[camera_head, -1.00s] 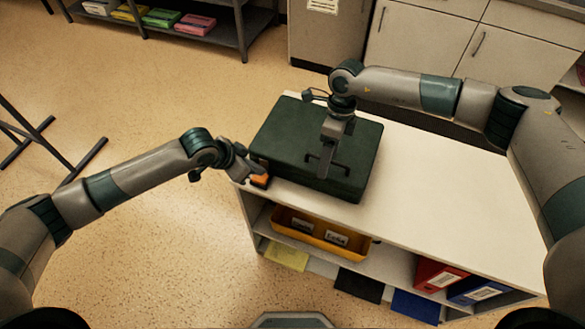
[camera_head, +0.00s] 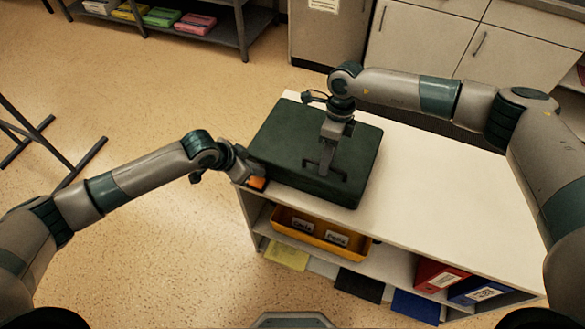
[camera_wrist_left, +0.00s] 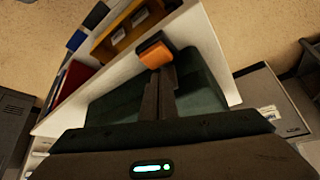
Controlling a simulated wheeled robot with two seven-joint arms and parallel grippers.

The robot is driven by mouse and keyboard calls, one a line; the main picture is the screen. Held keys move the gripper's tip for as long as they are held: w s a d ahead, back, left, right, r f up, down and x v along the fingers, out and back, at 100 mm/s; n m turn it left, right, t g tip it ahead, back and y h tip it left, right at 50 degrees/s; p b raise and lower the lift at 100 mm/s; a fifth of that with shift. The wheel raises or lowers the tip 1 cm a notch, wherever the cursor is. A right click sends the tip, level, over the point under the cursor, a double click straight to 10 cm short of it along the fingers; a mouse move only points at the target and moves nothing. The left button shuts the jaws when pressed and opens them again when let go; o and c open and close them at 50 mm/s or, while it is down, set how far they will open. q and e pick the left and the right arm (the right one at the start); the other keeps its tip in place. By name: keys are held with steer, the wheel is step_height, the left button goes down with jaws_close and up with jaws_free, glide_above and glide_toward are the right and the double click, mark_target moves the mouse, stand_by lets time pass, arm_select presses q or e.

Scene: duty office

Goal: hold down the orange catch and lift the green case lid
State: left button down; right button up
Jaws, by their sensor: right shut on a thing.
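The dark green case (camera_head: 290,140) lies on the white shelf top, its lid looking shut. A dark handle (camera_head: 342,178) is on the lid's near side. My right gripper (camera_head: 326,172) points down from above and is shut on this handle. The orange catch (camera_head: 257,183) is at the case's near left corner; it also shows in the left wrist view (camera_wrist_left: 156,56). My left gripper (camera_head: 247,177) is at the catch, its fingers together with the tips at the orange part in the left wrist view (camera_wrist_left: 157,78). Whether the catch is pressed down cannot be told.
The white shelf top (camera_head: 440,210) is clear to the right of the case. Below it are a yellow tray (camera_head: 318,240) and red and blue binders (camera_head: 436,275). A dark rack (camera_head: 225,30) with coloured packs stands at the back left.

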arm_select(q)
steer(key=shift+f, duration=1.1)
arm_select(e)
steer(key=shift+s+d+f, duration=0.25)
steer(key=shift+s+f, duration=0.1)
steer(key=shift+f, duration=0.25)
steer(key=shift+c, duration=0.2)
arm_select(q)
steer(key=shift+a, duration=0.1)
arm_select(e)
steer(key=shift+w+d+r, duration=0.1)
steer(key=shift+w+r, duration=0.1)
steer(key=shift+r, duration=0.3)
jaws_close()
steer(key=shift+w+d+r, duration=0.1)
steer(key=shift+w+r, duration=0.25)
steer(key=shift+r, duration=0.15)
arm_select(q)
steer(key=shift+d, duration=0.2)
arm_select(e)
steer(key=shift+r+g, duration=0.2)
steer(key=shift+g, duration=0.1)
steer(key=shift+w+a+r, duration=0.15)
steer(key=shift+r, duration=0.25)
steer(key=shift+w+a+r, duration=0.1)
steer(key=shift+w+r, duration=0.05)
steer(key=shift+r, duration=0.2)
